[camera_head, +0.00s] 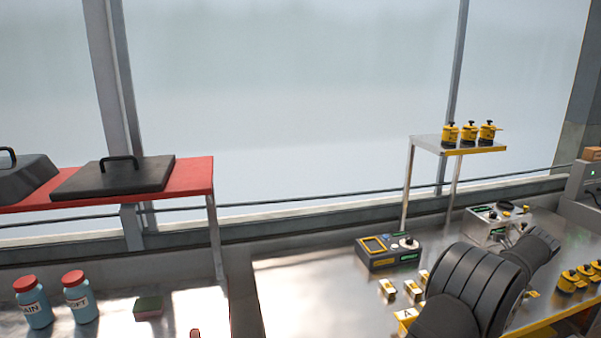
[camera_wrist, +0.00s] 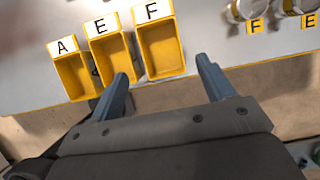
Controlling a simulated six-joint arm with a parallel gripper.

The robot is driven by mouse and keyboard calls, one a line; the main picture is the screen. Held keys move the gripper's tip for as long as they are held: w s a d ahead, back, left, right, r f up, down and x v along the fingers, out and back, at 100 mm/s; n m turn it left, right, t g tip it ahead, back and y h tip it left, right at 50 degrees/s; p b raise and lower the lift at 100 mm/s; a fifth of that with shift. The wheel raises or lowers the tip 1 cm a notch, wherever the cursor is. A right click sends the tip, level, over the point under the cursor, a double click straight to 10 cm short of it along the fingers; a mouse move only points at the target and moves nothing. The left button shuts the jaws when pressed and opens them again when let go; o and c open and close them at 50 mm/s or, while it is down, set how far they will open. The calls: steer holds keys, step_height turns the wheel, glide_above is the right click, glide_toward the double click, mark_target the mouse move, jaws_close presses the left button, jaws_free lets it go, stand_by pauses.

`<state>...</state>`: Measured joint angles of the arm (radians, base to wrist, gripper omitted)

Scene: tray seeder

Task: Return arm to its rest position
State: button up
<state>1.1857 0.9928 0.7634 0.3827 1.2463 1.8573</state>
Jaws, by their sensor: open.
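My gripper (camera_wrist: 163,78) shows in the wrist view with its two blue-grey fingers wide apart and nothing between them. Past the fingertips is a row of yellow open-topped bins: bin A (camera_wrist: 72,75), bin E (camera_wrist: 110,52) and bin F (camera_wrist: 162,48). The bins look empty. In the head view my dark arm reaches over the metal bench (camera_head: 320,290) at the lower right. The gripper itself cannot be made out there. A yellow bin labelled A (camera_head: 406,316) shows just left of the arm, partly hidden by it.
A grey control box (camera_head: 388,252) and a silver device (camera_head: 493,224) stand behind the arm. Several yellow pots stand on the small raised shelf (camera_head: 425,142) and at the right. Bottles (camera_head: 80,298), a sponge (camera_head: 148,308) and a red shelf (camera_head: 195,172) are left. The bench's middle is clear.

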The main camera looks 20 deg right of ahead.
steer(key=x, duration=1.2)
steer(key=shift+f, duration=0.25)
step_height(320, 180, up, 4)
steer(key=shift+r, duration=0.1)
steer(key=s+r, duration=0.7)
steer(key=s, duration=0.4)
steer(key=w+a+f+n+g+y, duration=0.2)
steer(key=w+a+n, duration=0.5)
steer(key=w+a, duration=0.4)
steer(key=w+a+f+n+g+y, duration=0.1)
steer(key=w+a+f+n+y, duration=0.1)
steer(key=w+a+n, duration=0.85)
steer(key=w+a+n+g, duration=0.1)
steer(key=a+n, duration=0.3)
steer(key=a, duration=0.6)
steer(key=w+a+f+n+g+h, duration=0.1)
steer(key=a+n, duration=0.3)
steer(key=a, duration=0.5)
steer(key=w+a+f+n+g+h, duration=0.1)
steer(key=a+n, duration=0.4)
steer(key=a, duration=0.5)
steer(key=shift+w+a+g, duration=0.15)
steer(key=shift+w+g, duration=0.1)
steer(key=shift+g, duration=0.4)
steer(key=shift+w+a+g, duration=0.15)
steer(key=shift+w+g, duration=0.05)
steer(key=shift+g, duration=0.45)
